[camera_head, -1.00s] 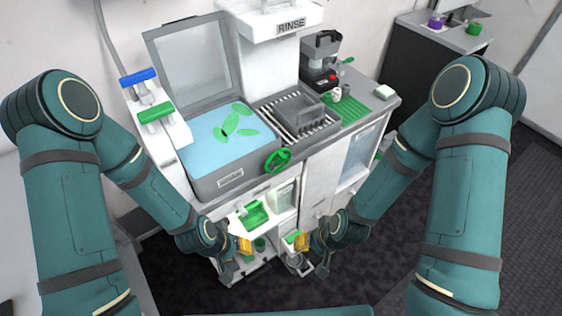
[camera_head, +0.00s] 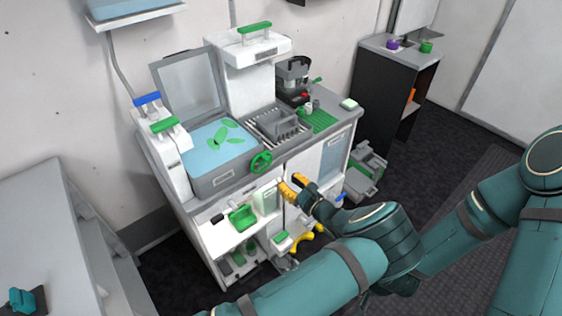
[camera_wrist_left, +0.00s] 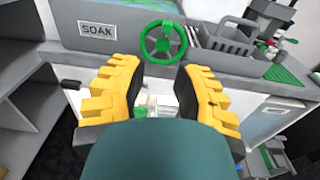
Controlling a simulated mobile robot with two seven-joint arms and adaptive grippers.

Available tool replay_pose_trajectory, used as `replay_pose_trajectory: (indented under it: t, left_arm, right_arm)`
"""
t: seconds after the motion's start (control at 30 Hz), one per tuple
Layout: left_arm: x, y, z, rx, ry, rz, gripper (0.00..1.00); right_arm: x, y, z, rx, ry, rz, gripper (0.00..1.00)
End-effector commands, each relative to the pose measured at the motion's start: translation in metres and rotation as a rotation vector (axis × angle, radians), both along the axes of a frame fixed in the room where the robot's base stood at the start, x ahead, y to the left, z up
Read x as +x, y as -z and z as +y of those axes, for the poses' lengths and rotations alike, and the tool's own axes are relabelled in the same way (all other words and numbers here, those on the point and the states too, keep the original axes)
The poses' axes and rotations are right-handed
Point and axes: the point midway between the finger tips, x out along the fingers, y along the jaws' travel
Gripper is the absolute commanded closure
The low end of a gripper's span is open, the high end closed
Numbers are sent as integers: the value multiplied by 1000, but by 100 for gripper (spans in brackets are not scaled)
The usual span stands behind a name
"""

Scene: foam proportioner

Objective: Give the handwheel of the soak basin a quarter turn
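The green handwheel (camera_head: 261,162) sits upright on the front of the grey soak basin (camera_head: 222,182), at its right corner. It also shows in the left wrist view (camera_wrist_left: 163,42), beyond the fingertips and between their lines, to the right of the SOAK label (camera_wrist_left: 97,30). My left gripper (camera_head: 292,184) is below and to the right of the wheel in the head view. Its yellow fingers (camera_wrist_left: 160,80) are spread apart with nothing between them, clear of the wheel.
A grey basket (camera_head: 285,126) and a green ribbed mat (camera_head: 320,122) are on the counter right of the basin. An open shelf with a green bin (camera_head: 242,217) is below. Dark floor lies right.

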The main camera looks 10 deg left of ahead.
Motion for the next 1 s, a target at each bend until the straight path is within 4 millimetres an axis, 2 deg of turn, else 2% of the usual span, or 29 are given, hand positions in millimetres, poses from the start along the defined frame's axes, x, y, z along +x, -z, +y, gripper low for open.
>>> replay_pose_trajectory:
  t: [0.07, 0.17, 0.73, 1.0]
  left_arm:
    - [5, -7, -5, 25, 19, -15, 70]
    - [10, -8, 0, 32, 22, -17, 70]
    - [71, -7, 81, 25, 19, -15, 70]
    - [87, -7, 101, 24, 20, -15, 70]
  right_arm:
    - [1, -1, 0, 1, -1, -1, 53]
    - [1, -2, 0, 1, -1, -1, 53]
    - [0, -10, 0, 2, 0, -1, 53]
    - [0, -11, -1, 2, 0, -1, 53]
